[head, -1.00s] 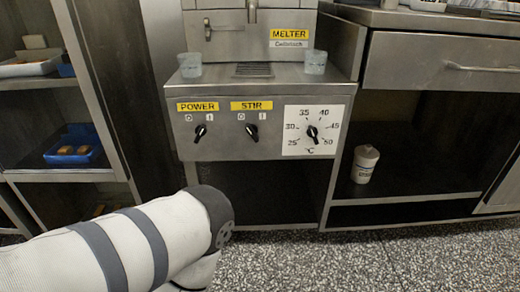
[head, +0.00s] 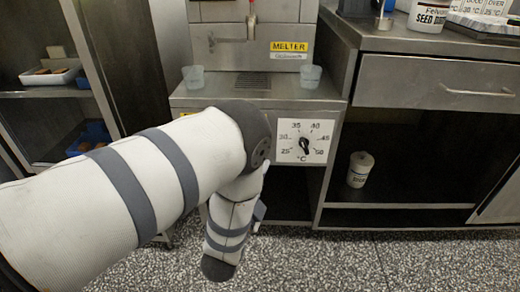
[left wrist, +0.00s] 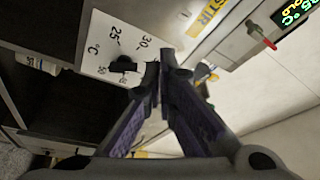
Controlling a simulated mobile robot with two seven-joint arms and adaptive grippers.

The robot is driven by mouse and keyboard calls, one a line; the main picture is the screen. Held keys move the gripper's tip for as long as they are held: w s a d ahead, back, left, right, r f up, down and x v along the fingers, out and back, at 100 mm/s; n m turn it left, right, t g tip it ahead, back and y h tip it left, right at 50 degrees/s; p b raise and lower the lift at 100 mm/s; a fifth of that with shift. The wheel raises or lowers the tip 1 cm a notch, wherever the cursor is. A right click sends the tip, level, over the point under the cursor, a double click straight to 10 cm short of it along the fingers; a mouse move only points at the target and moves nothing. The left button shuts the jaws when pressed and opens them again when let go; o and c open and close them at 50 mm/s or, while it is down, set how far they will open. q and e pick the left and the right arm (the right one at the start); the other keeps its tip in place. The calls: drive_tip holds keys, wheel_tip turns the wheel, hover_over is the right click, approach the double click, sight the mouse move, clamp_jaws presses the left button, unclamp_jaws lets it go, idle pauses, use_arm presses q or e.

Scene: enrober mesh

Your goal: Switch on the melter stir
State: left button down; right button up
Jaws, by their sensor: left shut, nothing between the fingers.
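The melter (head: 250,42) stands ahead with its grey control panel below. In the head view my left arm covers the POWER and STIR knobs. The temperature dial (head: 304,146) shows just right of my arm. In the left wrist view my left gripper (left wrist: 165,75) is shut and empty, its fingers in front of the panel beside the dial (left wrist: 123,63). The yellow STIR label (left wrist: 207,18) shows at the top there, apart from the fingertips. I cannot make out the STIR knob in either view. The left gripper is hidden in the head view. My right gripper is not in view.
Two clear cups, left (head: 193,77) and right (head: 311,76), stand on the melter's ledge. A steel counter with a drawer (head: 435,82) is at the right, with a white tub (head: 360,169) on its lower shelf. Shelves with trays (head: 50,77) stand at the left.

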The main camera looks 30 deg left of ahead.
use_arm(q)
drive_tip(key=w+a+b, duration=0.2)
drive_tip(key=w+a, duration=0.3)
drive_tip(key=w, duration=0.2)
drive_tip(key=shift+w+a+f, duration=0.15)
drive_tip(key=shift+w+a, duration=0.05)
drive_tip(key=shift+w, duration=0.15)
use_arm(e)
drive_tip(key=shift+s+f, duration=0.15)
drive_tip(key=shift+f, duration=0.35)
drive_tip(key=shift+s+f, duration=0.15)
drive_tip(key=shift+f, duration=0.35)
